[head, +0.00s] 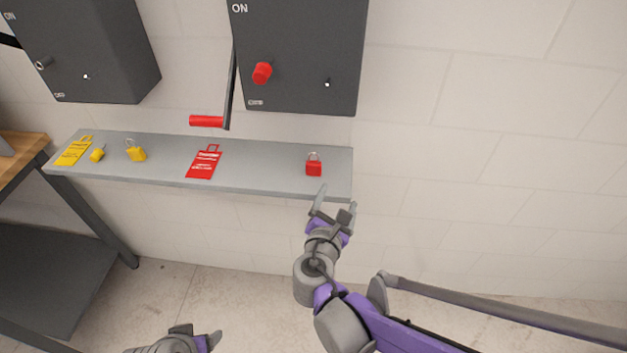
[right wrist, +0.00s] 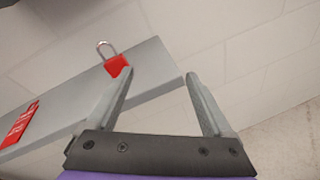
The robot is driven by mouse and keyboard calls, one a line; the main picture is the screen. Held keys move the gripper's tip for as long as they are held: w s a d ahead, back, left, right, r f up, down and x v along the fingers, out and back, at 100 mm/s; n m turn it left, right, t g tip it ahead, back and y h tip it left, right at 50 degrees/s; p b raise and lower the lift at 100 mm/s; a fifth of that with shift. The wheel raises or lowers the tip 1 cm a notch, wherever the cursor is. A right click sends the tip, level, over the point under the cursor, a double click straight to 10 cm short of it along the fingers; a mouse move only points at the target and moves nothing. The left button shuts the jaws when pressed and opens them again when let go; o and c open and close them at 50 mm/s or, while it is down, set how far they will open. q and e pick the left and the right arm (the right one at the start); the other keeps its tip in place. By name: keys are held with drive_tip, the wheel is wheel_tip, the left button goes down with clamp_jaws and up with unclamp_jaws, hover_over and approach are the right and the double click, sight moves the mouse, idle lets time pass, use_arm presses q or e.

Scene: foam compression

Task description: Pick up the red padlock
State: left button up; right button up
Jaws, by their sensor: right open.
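The red padlock (head: 314,168) stands near the right end of the grey shelf (head: 260,180), its metal shackle up. It also shows in the right wrist view (right wrist: 116,66), just beyond the tip of the left finger. My right gripper (head: 335,198) is open and empty, in front of the shelf's edge and a little below the padlock in the head view. It is apart from the padlock. Part of my left gripper (head: 205,340) shows at the bottom edge of the head view; its fingers are mostly cut off.
On the shelf lie a red tag (head: 204,162), a yellow padlock (head: 136,152), a smaller yellow item (head: 97,155) and a yellow tag (head: 74,151). A dark box (head: 300,50) with a red-handled lever (head: 207,121) hangs above. A wooden-topped table (head: 20,150) stands left.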

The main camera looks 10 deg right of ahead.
sight(313, 166)
drive_tip(key=w+a+n+t, duration=0.1)
drive_tip(key=a+n, duration=0.1)
drive_tip(key=w+a+n+t+b, duration=0.1)
drive_tip(key=a+n, duration=0.1)
drive_tip(key=w+a+n+t+y, duration=0.1)
drive_tip(key=a+n, duration=0.1)
drive_tip(key=n, duration=0.1)
drive_tip(key=shift+w+a+r, duration=0.1)
drive_tip(key=shift+a, duration=0.05)
drive_tip(key=x, duration=1)
drive_tip(key=shift+r, duration=0.2)
use_arm(q)
wheel_tip(313, 166, down, 2)
drive_tip(key=shift+s+f, duration=0.1)
drive_tip(key=shift+s, duration=0.05)
use_arm(e)
clamp_jaws()
